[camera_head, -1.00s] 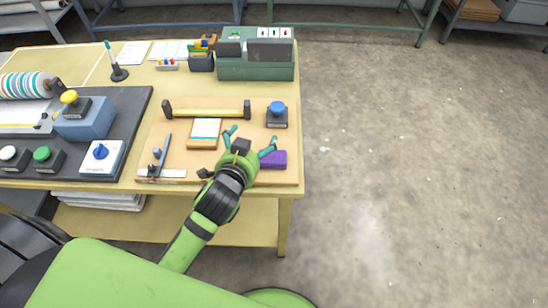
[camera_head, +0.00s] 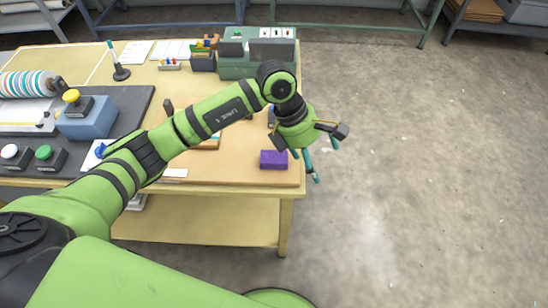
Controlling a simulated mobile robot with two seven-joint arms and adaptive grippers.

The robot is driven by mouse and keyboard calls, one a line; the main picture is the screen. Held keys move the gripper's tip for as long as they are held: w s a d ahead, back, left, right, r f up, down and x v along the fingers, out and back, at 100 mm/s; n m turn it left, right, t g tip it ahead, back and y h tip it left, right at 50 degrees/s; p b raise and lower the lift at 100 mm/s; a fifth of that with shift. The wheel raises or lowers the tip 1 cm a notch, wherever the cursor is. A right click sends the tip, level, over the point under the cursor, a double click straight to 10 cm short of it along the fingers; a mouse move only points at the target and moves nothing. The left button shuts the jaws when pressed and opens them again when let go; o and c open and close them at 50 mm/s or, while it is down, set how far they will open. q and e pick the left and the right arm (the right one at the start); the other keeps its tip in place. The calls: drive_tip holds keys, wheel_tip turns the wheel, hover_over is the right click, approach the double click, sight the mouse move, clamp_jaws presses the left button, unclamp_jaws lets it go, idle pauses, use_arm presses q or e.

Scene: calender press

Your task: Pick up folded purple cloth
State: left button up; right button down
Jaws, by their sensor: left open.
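The folded purple cloth (camera_head: 273,159) lies as a small flat block on the right part of the tan board on the table, near the front right corner. My left gripper (camera_head: 313,162) is open, its teal-tipped fingers pointing down, just right of the cloth. It appears above the table's right edge and is apart from the cloth. Its arm comes in from the left and hides much of the board. My right gripper does not show.
The table (camera_head: 225,189) ends just right of the cloth, with bare floor beyond. A green box (camera_head: 257,68) stands at the back right. The dark control panel with a blue block (camera_head: 86,121) and buttons is on the left.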

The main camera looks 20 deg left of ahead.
sight(274, 154)
use_arm(q)
drive_tip(key=w+a+y, duration=0.1)
drive_tip(key=a, duration=0.2)
drive_tip(key=w+a+y, duration=0.1)
drive_tip(key=a+y, duration=0.1)
drive_tip(key=a, duration=0.1)
drive_tip(key=a+y, duration=0.2)
drive_tip(key=a, duration=0.2)
drive_tip(key=shift+w+r, duration=0.1)
drive_tip(key=shift+w, duration=0.3)
drive_tip(key=shift+a, duration=0.35)
drive_tip(key=shift+f+y+p, duration=0.3)
drive_tip(key=shift+f+p, duration=0.15)
drive_tip(key=shift+f, duration=0.1)
drive_tip(key=f, duration=0.1)
drive_tip(key=f+p, duration=0.1)
drive_tip(key=f, duration=0.1)
drive_tip(key=f+p, duration=0.1)
drive_tip(key=f, duration=0.1)
drive_tip(key=shift+w+f, duration=0.2)
drive_tip(key=shift+w, duration=0.15)
drive_tip(key=shift+f, duration=0.25)
drive_tip(key=c, duration=1.1)
